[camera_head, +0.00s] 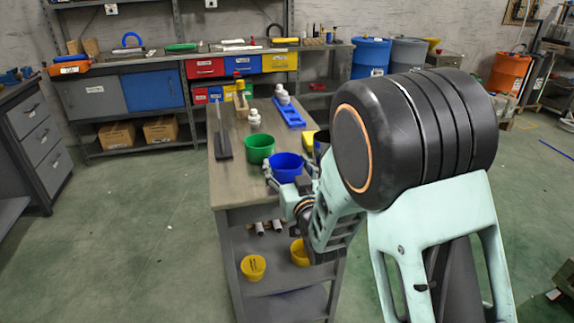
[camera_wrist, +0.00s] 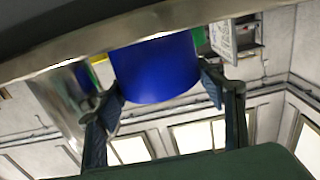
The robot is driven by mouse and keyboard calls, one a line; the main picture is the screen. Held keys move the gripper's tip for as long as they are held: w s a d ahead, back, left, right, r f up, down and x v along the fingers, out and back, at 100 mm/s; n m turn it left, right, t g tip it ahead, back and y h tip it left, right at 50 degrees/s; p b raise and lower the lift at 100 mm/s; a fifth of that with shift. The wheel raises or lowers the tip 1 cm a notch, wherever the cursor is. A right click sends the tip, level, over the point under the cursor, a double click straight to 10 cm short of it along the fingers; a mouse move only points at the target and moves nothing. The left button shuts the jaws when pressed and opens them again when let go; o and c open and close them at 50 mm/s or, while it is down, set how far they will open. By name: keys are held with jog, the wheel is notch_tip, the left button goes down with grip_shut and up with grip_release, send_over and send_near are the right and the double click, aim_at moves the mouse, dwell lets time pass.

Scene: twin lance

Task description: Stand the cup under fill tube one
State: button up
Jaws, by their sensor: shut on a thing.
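A blue cup (camera_head: 286,172) is between the fingers of my gripper (camera_head: 289,178), at the front edge of the workbench. In the wrist view the blue cup (camera_wrist: 155,70) sits between the two fingers, and my gripper (camera_wrist: 163,95) is shut on it. The cup looks upright in the head view. I cannot tell whether its base touches the bench top, since my gripper and arm cover that part. I cannot make out a labelled fill tube in either view; my arm hides the right side of the bench.
A green cup (camera_head: 260,146) stands left of the blue cup on the workbench (camera_head: 228,188). White bottles (camera_head: 254,118), a blue tray (camera_head: 289,115) and a dark upright tool (camera_head: 222,145) are farther back. Yellow cups (camera_head: 253,267) sit on the shelf below. The bench's front left is clear.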

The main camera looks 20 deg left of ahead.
jog(key=shift+f, duration=0.2)
jog(key=o, duration=1.3)
jog(key=shift+r, duration=0.1)
